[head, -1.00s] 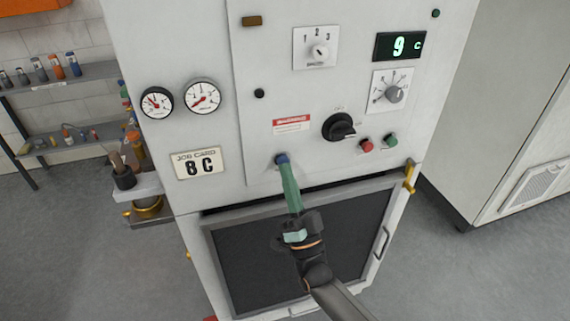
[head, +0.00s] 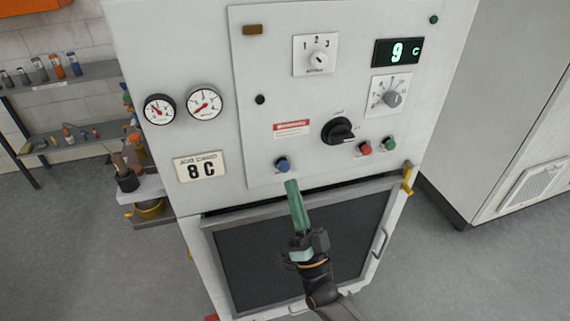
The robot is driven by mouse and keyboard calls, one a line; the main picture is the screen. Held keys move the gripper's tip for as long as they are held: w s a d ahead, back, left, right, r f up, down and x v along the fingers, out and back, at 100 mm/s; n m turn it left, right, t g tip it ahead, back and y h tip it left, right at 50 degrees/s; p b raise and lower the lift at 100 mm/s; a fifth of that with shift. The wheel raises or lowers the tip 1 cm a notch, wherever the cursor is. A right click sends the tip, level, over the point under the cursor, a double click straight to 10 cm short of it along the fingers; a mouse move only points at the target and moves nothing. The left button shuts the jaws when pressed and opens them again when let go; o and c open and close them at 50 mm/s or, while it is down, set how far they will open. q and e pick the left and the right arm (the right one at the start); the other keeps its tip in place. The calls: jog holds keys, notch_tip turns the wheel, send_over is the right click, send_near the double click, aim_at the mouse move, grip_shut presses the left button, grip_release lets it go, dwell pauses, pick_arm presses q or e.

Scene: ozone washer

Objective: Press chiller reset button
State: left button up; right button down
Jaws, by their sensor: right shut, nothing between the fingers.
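The chiller's control panel (head: 262,135) fills the middle of the head view. A blue button (head: 282,165) sits low on the panel's left side. A red button (head: 364,148) and a green button (head: 389,144) sit to the right, below a black rotary knob (head: 338,131). Which one is the reset button is not readable. My right gripper (head: 291,184) is shut, with its green fingers pointing up, a little below the blue button and apart from it. The display (head: 398,51) reads 9 C, and the job card (head: 200,167) reads 8 C. My left gripper is not in view.
Two gauges (head: 204,103) are on the left of the chiller. A three-position selector (head: 319,60) and a grey dial (head: 391,97) are higher up. Shelves with bottles (head: 85,70) stand at left.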

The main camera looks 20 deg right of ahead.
jog(key=s, duration=0.3)
jog(key=shift+p, duration=0.4)
dwell(0.4)
jog(key=s+f+n+g+p, duration=0.45)
jog(key=f+g, duration=0.55)
jog(key=f, duration=0.3)
jog(key=s+d+f+n+g+h+p, duration=0.1)
jog(key=s+d+f+n+g, duration=0.2)
jog(key=s+f+g, duration=0.4)
jog(key=s+f, duration=0.3)
jog(key=s, duration=0.2)
jog(key=shift+d+g+h, duration=0.2)
jog(key=shift+g+h, duration=0.1)
